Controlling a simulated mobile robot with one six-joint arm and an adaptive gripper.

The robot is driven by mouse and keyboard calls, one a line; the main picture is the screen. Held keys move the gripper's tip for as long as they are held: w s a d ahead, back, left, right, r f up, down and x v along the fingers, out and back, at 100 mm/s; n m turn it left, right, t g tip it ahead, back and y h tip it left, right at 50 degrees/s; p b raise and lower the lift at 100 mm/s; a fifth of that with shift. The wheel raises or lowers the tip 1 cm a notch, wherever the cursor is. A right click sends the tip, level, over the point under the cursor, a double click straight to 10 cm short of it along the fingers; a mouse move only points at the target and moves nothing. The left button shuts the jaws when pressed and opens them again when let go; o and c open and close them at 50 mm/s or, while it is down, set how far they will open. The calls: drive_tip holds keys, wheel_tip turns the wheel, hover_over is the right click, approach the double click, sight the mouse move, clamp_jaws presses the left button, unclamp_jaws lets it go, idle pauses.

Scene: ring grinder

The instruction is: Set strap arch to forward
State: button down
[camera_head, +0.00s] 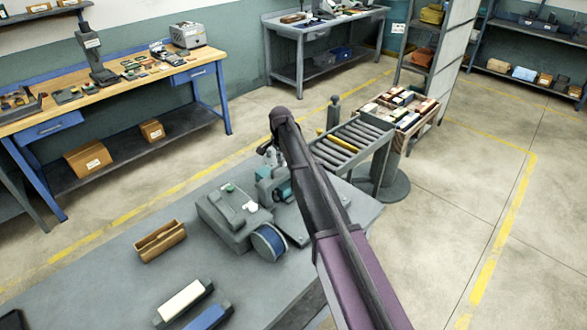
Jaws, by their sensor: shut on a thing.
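The ring grinder (229,214) is a grey machine on the grey bench, with a blue-faced wheel (268,242) at its front and teal parts (284,191) at its right. My arm comes in from the lower right and ends above the machine's back right side. My gripper (268,154) shows only as a small dark shape there, pointing down. It is shut on a part at the back of the machine, which seems to be the strap arch. The arm and gripper hide most of that part, so its tilt cannot be told.
A brown open holder (160,241) stands on the bench at left. A cream-topped block (184,301) and a blue-topped block (209,318) lie near the front. A roller conveyor (345,146) and a crate of boxes (396,111) stand behind my arm.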

drive_tip(key=shift+w+a, duration=0.45)
drive_tip(key=shift+w, duration=0.05)
drive_tip(key=c, duration=0.6)
unclamp_jaws()
drive_tip(key=shift+a, duration=0.1)
drive_tip(key=shift+s+d, duration=0.15)
drive_tip(key=shift+d, duration=0.05)
drive_tip(key=s+d, duration=1.2)
wheel_tip(320, 180, up, 14)
drive_tip(key=p, duration=1.4)
drive_tip(key=s+d+f+n+b, duration=0.2)
drive_tip(key=s+f+b, duration=0.3)
drive_tip(key=s, duration=0.1)
drive_tip(key=s+d+f+n+b, duration=0.3)
drive_tip(key=s+f+b, duration=0.3)
drive_tip(key=s, duration=0.1)
drive_tip(key=shift+d, duration=0.3)
